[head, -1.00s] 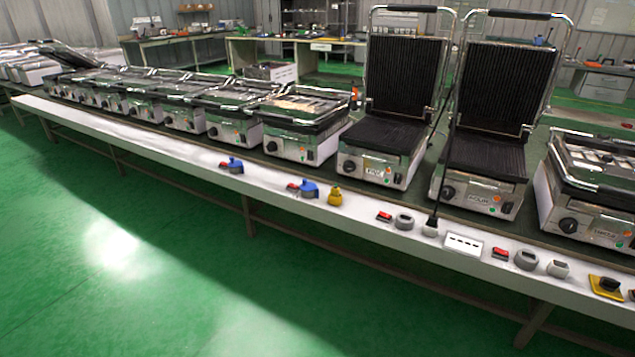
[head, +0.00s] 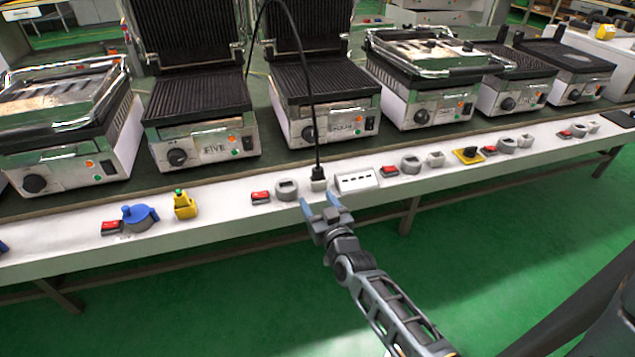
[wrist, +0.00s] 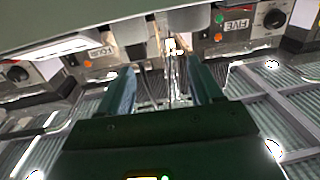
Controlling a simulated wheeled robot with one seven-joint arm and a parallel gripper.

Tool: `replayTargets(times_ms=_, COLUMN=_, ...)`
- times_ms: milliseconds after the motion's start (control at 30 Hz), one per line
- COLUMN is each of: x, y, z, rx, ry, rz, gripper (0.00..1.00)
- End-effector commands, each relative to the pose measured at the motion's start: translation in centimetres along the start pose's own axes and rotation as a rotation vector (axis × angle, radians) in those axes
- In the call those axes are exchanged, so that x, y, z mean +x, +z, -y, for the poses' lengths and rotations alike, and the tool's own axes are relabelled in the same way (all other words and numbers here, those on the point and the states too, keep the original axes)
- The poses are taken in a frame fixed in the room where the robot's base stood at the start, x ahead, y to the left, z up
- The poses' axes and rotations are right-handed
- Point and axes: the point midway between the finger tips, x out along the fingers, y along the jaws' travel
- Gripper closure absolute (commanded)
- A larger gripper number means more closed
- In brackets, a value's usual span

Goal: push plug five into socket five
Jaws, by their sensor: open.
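My gripper (head: 320,206) is open, with its blue fingers just in front of a small white socket (head: 319,185) on the shelf edge. A black cable (head: 311,110) drops to this socket and ends there in a dark plug; I cannot tell how far it is in. The cable arches up beside the raised grill marked FIVE (head: 205,148) and its right neighbour, whose label is blurred. In the wrist view, which looks upside down, the FIVE label (wrist: 236,24) is right of the fingers and FOUR (wrist: 98,52) left. No socket carries a readable number.
Left of the white socket are a grey round socket (head: 286,190) and a red switch (head: 261,197). A white socket strip (head: 356,181) is close on its right. A yellow device (head: 184,204) and a blue-capped socket (head: 138,216) stand further left. Green floor in front is clear.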

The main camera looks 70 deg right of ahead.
Motion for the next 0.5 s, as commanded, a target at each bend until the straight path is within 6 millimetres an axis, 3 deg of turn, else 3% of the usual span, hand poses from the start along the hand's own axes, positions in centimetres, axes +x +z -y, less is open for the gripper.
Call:
replayTargets(times_ms=33, x=1.9, y=0.2, z=-1.2, rx=0.002, ry=0.029, rz=-0.01, gripper=0.35)
replayTargets(times_ms=100, x=3.4, y=0.2, z=-2.3, rx=0.006, ry=0.056, rz=-0.016, gripper=0.35)
replayTargets(times_ms=267, x=5.4, y=0.1, z=-3.5, rx=0.007, ry=0.085, rz=-0.023, gripper=0.35)
replayTargets(times_ms=500, x=7.8, y=0.0, z=-3.8, rx=0.008, ry=0.086, rz=-0.024, gripper=0.35)
